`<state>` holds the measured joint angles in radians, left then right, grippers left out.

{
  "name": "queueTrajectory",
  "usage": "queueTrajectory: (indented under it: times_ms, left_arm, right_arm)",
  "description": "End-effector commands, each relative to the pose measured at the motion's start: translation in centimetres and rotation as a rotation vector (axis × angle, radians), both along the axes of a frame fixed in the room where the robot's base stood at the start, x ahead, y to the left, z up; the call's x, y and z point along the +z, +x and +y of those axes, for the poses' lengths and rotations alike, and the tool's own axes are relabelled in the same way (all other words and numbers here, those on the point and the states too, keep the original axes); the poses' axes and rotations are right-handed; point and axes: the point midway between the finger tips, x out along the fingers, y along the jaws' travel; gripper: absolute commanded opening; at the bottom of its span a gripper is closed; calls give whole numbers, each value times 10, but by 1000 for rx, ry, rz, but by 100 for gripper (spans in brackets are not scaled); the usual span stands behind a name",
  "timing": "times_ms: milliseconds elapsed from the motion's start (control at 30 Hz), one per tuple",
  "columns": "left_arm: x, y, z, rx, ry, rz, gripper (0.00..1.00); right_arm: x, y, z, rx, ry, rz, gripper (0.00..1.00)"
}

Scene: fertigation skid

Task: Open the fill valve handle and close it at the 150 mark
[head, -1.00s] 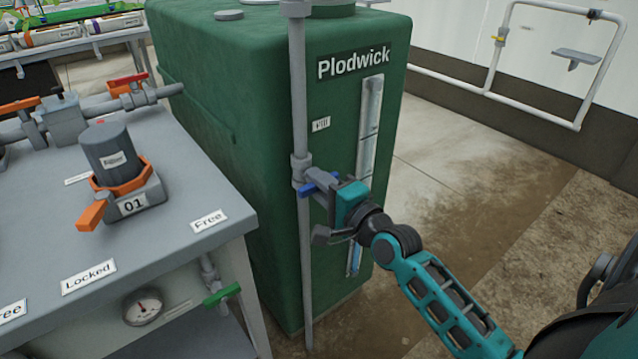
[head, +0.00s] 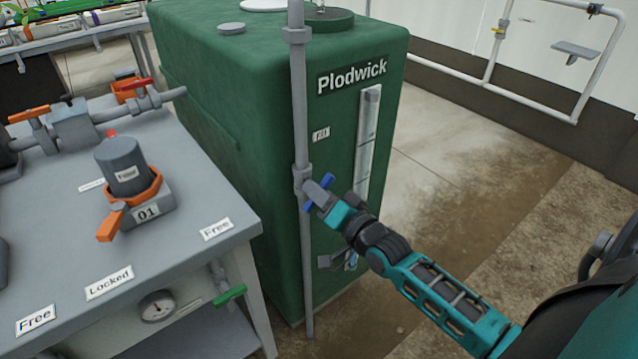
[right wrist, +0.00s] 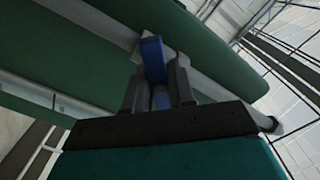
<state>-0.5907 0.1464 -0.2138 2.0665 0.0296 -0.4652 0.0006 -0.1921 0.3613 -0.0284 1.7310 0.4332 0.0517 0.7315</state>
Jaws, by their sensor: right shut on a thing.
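The blue fill valve handle (head: 328,181) sits on the grey vertical pipe (head: 300,130) in front of the green tank (head: 230,130). It slants up to the right in the head view. My right gripper (head: 325,202) is shut on it. In the right wrist view the blue handle (right wrist: 153,60) stands between the two dark fingers (right wrist: 156,85). The tank's pale level gauge (head: 367,135) shows in its upper part; my right arm hides its middle, and a little blue shows near its bottom. The gauge marks are too small to read. My left gripper is out of view.
A grey bench (head: 200,250) at the left carries a filter housing (head: 122,165), pipework with orange and red handles, and Free and Locked labels. A green handle (head: 229,295) and a dial (head: 157,306) sit on its front. The floor right of the tank is clear.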

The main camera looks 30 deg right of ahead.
Motion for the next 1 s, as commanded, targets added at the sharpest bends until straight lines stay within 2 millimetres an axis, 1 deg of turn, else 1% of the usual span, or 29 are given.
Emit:
queueTrajectory:
  times_ms: [33,67,200,400,667,1000]
  left_arm:
    - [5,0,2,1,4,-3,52]
    - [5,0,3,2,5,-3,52]
    - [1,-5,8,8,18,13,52]
    - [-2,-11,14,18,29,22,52]
    - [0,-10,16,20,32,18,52]
    - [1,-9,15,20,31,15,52]
  right_arm:
    - [3,0,0,0,-36,0,0]
    - [3,0,0,0,-59,-3,0]
    - [2,0,0,0,-151,-10,0]
    - [1,0,0,1,-239,-18,0]
    - [0,0,0,0,-289,-23,0]
    - [0,0,0,0,-292,-23,0]
